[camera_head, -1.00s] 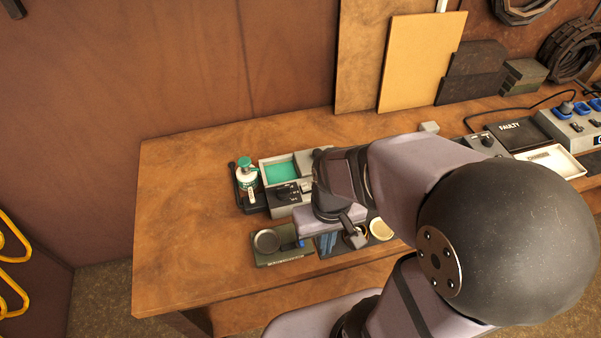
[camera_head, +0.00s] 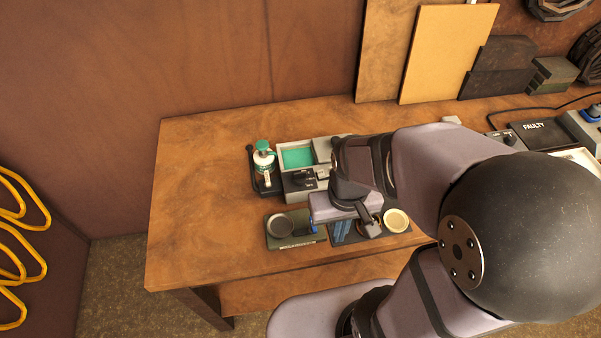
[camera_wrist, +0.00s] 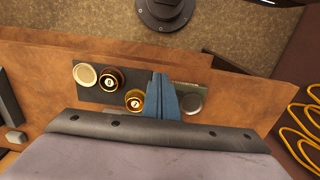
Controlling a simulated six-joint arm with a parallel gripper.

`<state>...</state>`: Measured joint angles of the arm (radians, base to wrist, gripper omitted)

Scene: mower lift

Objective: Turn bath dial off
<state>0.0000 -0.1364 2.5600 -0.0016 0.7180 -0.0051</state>
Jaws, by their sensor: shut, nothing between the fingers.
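The bath (camera_head: 298,157), a pale box with green liquid, stands on the bench in the head view. Its black dial (camera_head: 304,179) sits on the dark front panel; its setting is too small to read. My gripper (camera_head: 341,231) is nearer the bench's front edge, to the right of and apart from the dial. Its blue fingers (camera_wrist: 164,93) are together and empty in the wrist view, over the dark mat area. My arm hides the area right of the bath. I do not make out the dial in the wrist view.
A green-capped bottle (camera_head: 264,162) stands left of the bath. A dark green plate with a round grey pan (camera_head: 281,225) lies in front. A cream disc (camera_head: 396,220) and gold-rimmed round pieces (camera_wrist: 110,79) lie near my fingers. The bench's left side is clear.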

